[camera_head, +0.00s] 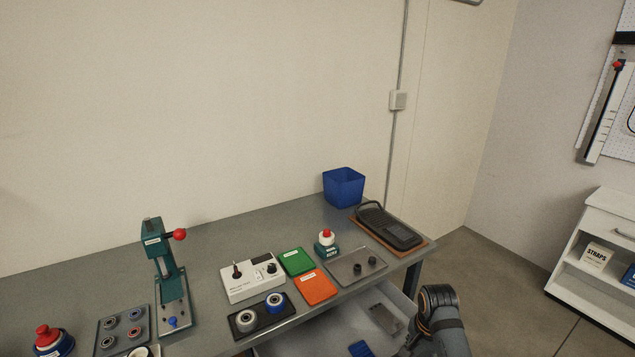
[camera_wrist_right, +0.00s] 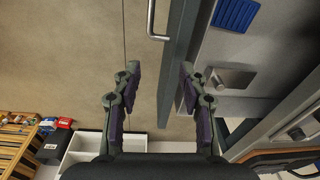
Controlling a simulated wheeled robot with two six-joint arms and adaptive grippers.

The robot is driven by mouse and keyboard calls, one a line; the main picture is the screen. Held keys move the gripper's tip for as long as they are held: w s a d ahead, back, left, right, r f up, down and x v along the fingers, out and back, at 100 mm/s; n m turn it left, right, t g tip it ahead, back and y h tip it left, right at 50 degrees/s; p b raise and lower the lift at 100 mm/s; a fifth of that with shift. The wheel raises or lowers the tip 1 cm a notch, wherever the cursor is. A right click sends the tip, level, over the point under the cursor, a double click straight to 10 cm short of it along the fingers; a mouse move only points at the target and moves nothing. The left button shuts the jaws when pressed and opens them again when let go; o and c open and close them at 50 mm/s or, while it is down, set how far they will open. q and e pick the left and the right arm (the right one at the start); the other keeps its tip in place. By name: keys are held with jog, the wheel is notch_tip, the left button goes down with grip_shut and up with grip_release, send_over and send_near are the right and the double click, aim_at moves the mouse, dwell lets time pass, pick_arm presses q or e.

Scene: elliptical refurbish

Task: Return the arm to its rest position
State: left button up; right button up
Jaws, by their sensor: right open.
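My right arm (camera_head: 438,318) shows at the bottom right of the head view, beside the workbench's right end; its gripper is outside that view. In the right wrist view my right gripper (camera_wrist_right: 160,90) is open, with nothing between its two fingers. Bare floor and a grey edge lie behind the fingers. My left arm and left gripper are not in the head view.
A white shelf unit (camera_head: 600,255) stands right, across open floor (camera_head: 505,290).

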jog(key=s+a+r+n+t, duration=0.1)
jog(key=s+n+t, duration=0.1)
jog(key=s+n, duration=0.6)
jog(key=s+a+r+n+t, duration=0.1)
jog(key=s+n, duration=0.3)
jog(key=s, duration=0.8)
jog(key=s+d+f+g, duration=0.1)
jog(key=d+f, duration=0.1)
jog(key=f, duration=1.2)
jog(key=s+d+f+g, duration=0.1)
jog(key=s+f, duration=0.1)
jog(key=f, duration=1.3)
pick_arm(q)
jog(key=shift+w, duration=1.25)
pick_arm(e)
jog(key=s+d+f, duration=0.1)
jog(key=s+f, duration=1.3)
jog(key=s, duration=0.3)
jog(key=shift+s+m+g, duration=0.15)
jog(key=shift+m+g, duration=0.15)
jog(key=shift+m, duration=0.1)
